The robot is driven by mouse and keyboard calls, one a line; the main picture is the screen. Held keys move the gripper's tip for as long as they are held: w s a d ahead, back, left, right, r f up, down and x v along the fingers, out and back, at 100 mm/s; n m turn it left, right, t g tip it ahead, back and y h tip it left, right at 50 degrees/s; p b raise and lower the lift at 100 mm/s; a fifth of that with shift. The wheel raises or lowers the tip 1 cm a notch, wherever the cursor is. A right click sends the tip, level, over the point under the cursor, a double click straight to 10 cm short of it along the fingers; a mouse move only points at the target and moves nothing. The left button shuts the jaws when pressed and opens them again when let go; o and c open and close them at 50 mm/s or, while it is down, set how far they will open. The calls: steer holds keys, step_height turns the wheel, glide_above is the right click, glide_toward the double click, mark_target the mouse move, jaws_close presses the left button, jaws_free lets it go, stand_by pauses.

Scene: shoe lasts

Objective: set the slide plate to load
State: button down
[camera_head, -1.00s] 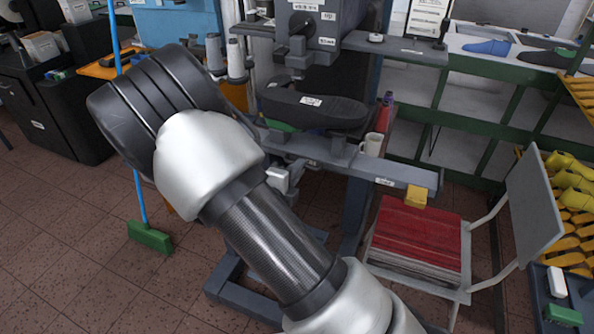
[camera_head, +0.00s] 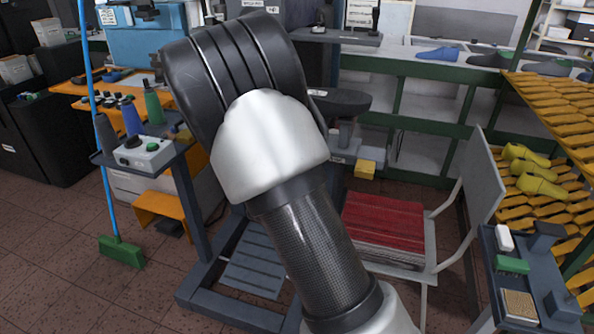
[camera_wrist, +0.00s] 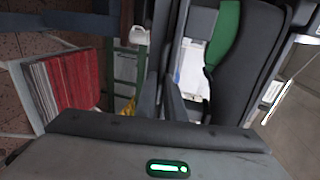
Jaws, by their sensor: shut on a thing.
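The slide plate carriage shows in the head view as a dark sole-shaped plate (camera_head: 345,102) on a grey post, above a grey rail. A yellow block (camera_head: 365,169) sits at the rail's right end, with a white label just left of it; I cannot read the label. The post stands close to this end. My arm hides the rest of the rail and the machine. In the wrist view the dark plate with a green patch (camera_wrist: 245,75) is close at the right. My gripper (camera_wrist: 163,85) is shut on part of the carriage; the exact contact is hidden.
A chair holding a red-topped stack (camera_head: 385,218) stands right of the rail. A grey control box (camera_head: 147,153) is left of my arm. A blue-handled broom (camera_head: 120,252) leans at the left. Yellow racks and a small trolley (camera_head: 520,290) are at the right.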

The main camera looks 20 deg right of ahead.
steer(key=s+d+b, duration=0.3)
steer(key=s+d, duration=0.1)
steer(key=d, duration=0.2)
steer(key=shift+b, duration=0.3)
steer(key=c, duration=1.8)
jaws_free()
steer(key=shift+s+d, duration=0.1)
steer(key=shift+c, duration=0.2)
